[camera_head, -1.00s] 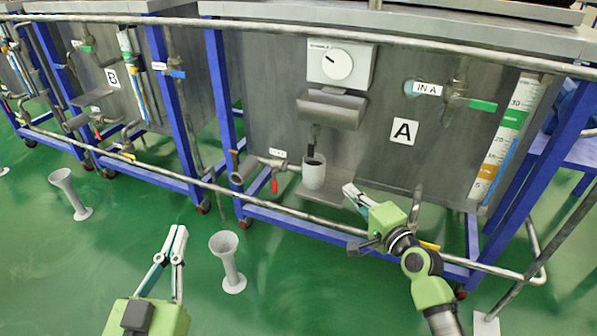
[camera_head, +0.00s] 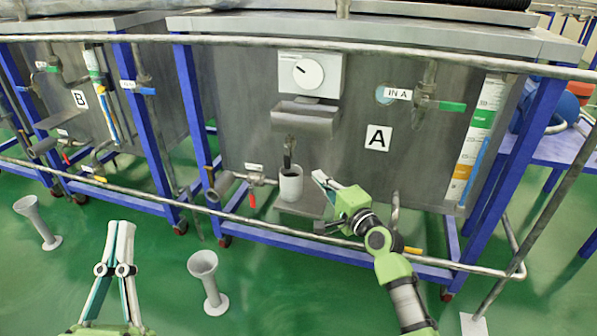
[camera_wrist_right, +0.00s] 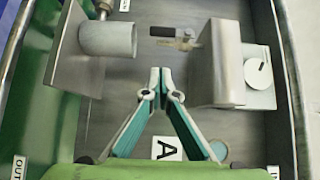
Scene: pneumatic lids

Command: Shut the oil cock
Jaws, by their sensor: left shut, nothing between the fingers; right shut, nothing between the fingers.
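A small tap with a dark handle (camera_head: 288,152) hangs below the grey trough on panel A, just above the white cup (camera_head: 291,184). In the right wrist view its brass body (camera_wrist_right: 180,44) and black handle (camera_wrist_right: 162,31) show between the trough and the cup (camera_wrist_right: 108,38). No label names it the oil cock. My right gripper (camera_head: 318,174) is shut and empty, just right of the cup and apart from the tap. In the wrist view its fingertips (camera_wrist_right: 155,73) are together, clear of the tap. My left gripper (camera_head: 122,226) is shut and empty at lower left.
A long rail (camera_head: 180,203) runs across in front of the tanks. A red-handled valve (camera_head: 252,200) sits left of the cup, a green-handled one (camera_head: 452,106) upper right. The grey trough (camera_head: 305,118) juts out under a dial (camera_head: 308,73). A grey funnel stand (camera_head: 208,285) is on the floor.

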